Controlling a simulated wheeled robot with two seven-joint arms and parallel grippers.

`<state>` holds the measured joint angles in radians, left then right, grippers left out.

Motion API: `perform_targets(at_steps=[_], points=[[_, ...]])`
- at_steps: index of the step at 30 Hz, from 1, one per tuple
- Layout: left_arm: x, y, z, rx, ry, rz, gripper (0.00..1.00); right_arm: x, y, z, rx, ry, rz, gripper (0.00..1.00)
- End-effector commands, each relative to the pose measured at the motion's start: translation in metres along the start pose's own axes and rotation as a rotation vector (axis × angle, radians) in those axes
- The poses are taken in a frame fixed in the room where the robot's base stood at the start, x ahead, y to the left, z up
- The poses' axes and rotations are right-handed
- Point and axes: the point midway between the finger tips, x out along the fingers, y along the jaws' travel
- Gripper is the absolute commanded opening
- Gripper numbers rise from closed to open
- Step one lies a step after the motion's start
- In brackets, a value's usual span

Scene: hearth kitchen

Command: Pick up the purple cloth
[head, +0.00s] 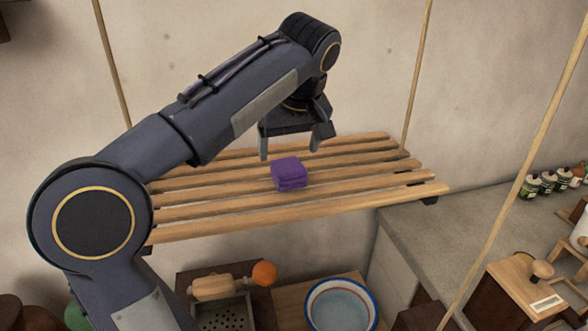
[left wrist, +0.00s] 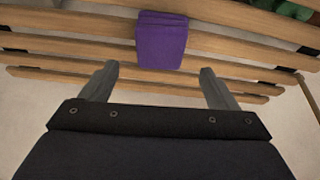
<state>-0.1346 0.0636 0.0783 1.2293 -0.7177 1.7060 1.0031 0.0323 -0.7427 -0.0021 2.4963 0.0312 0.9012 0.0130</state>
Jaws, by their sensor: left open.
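The purple cloth (head: 289,174) is a small folded block lying on the slatted wooden rack (head: 350,198), near its middle. My left gripper (head: 290,152) is above and a little behind the cloth in the head view, with its fingers pointing down. It is open, and nothing is between its fingers. In the left wrist view the cloth (left wrist: 162,42) lies ahead of the two spread fingertips (left wrist: 157,80), between them from side to side. The fingers look apart from the cloth. My right gripper is not in view.
Ropes (head: 418,75) hold the rack at its corners. Below it are a white bowl with a blue and red rim (head: 313,318), an orange ball (head: 264,273) and a metal grater (head: 226,314). A grey counter (head: 450,222) with small jars (head: 547,182) and a wooden box (head: 522,290) is at right.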

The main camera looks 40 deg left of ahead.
Motion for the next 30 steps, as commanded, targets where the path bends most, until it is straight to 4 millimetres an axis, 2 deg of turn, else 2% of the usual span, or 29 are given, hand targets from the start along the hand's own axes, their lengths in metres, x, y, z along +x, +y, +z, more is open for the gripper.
perform_targets(at_steps=[12,21,30], points=[[0.054,0.001,0.008,-0.001,-0.001,0.001,0.82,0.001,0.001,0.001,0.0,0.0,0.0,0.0],[0.058,0.001,0.009,0.0,-0.001,0.002,0.81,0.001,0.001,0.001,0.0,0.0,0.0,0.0],[0.058,0.001,0.009,0.0,-0.001,0.002,0.41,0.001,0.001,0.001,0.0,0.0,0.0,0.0]])
